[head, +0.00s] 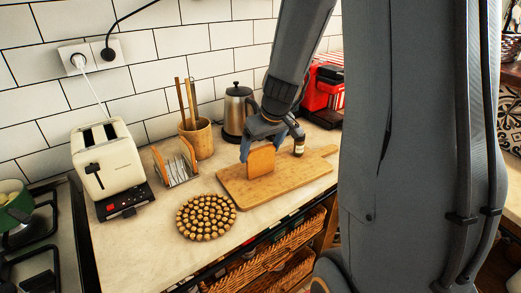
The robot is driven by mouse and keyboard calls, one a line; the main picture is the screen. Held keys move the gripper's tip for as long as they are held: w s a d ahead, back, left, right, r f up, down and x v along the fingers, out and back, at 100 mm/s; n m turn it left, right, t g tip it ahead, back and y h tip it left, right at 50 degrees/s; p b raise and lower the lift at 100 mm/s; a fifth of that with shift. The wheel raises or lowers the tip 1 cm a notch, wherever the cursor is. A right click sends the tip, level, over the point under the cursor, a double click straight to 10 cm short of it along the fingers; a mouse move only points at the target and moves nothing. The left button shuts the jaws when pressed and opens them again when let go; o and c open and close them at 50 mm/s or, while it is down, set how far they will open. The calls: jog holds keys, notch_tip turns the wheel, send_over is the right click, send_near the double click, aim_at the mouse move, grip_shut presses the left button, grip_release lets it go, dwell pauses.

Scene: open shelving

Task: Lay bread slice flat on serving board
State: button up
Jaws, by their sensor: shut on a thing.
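The bread slice (261,162) is light brown and stands upright on edge, over the left part of the serving board. My gripper (267,144) is shut on its top edge from above. The serving board (300,173) is pale wood and lies flat on the counter, its handle pointing right. I cannot tell whether the slice's lower edge touches the board or hangs just above it.
A toast rack (178,172) with slices, a cream toaster (108,165) and a round cork trivet (206,217) stand to the left.

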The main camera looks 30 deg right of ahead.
jog(key=shift+f, duration=0.15)
jog(key=o, duration=1)
jog(key=shift+r, duration=0.3)
jog(key=b+v, duration=0.1)
jog(key=v, duration=1.1)
jog(key=s+a+f+m+g, duration=0.1)
jog(key=s+a+f+g, duration=0.2)
jog(key=s+a+f, duration=0.8)
notch_tip(320, 180, down, 3)
jog(key=shift+s+a+g, duration=0.35)
jog(key=shift+s+g, duration=0.05)
jog(key=shift+s, duration=0.75)
